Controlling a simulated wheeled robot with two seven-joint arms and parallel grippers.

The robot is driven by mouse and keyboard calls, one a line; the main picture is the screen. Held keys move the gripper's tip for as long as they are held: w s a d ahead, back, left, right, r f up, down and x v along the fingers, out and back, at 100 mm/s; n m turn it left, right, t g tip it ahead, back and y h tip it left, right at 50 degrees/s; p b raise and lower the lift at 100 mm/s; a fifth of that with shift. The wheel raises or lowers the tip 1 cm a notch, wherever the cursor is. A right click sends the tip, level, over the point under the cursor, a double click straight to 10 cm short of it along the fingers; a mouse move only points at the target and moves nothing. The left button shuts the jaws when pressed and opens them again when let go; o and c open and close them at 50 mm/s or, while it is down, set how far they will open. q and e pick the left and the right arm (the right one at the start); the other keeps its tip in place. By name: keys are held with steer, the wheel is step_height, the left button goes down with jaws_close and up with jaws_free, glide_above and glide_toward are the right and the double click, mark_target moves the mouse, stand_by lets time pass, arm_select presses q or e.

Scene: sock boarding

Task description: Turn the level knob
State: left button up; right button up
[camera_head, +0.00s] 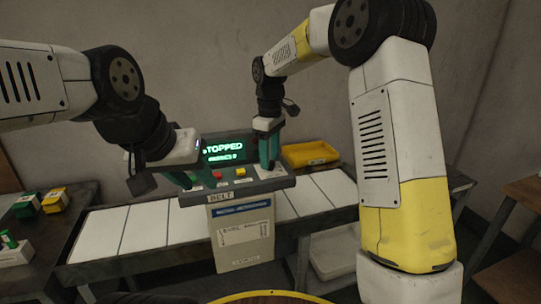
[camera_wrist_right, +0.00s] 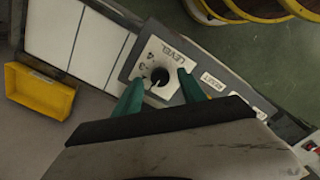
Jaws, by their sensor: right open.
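The level knob (camera_wrist_right: 159,76) is a small black dial on a white plate marked LEVEL, in the right wrist view. Its white pointer mark faces the lower edge, and the numbers 3 and 4 show beside it. My right gripper (camera_wrist_right: 161,92) is open, with its green fingers on either side of the knob; I cannot tell whether they touch it. In the head view my right gripper (camera_head: 269,152) is at the right end of the control panel (camera_head: 262,186), hiding the knob. My left gripper (camera_head: 181,178) is over the panel's left end; its finger gap is unclear.
A screen (camera_head: 224,149) on the panel reads STOPPED. A red button (camera_head: 217,174) and a yellow button (camera_head: 240,171) lie between the grippers. A belt of white plates (camera_head: 120,232) runs behind the stand. A yellow tray (camera_head: 310,153) sits at the back right.

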steer(key=shift+f, duration=0.4)
jaws_close()
steer(key=shift+m, duration=0.3)
steer(key=m, duration=0.3)
steer(key=shift+r+m, duration=0.1)
steer(key=shift+m, duration=2)
